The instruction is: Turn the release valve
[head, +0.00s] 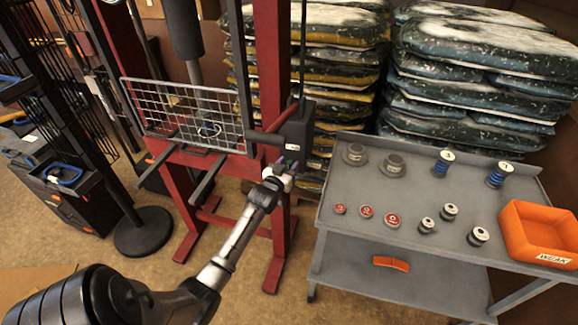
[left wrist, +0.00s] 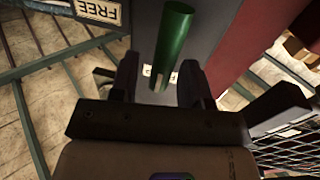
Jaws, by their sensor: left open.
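The release valve shows as a green cylindrical handle (left wrist: 172,45) in the left wrist view, standing out from a grey face with a small white label at its base. In the head view only a small bit of green (head: 290,163) shows at my left gripper, below the dark pump box (head: 297,128) on the red frame. My left gripper (head: 284,172) is open. In the left wrist view its two dark fingers (left wrist: 160,80) stand on either side of the green handle's lower part, with gaps visible; contact cannot be told. My right gripper is in neither view.
The red press frame (head: 272,60) carries a wire mesh guard (head: 185,115) and a dark lever beside the pump box. A grey cart (head: 350,205) at right holds springs, pucks and an orange bin (head: 540,232). Stacked bags (head: 480,70) stand behind. Black racks stand at left.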

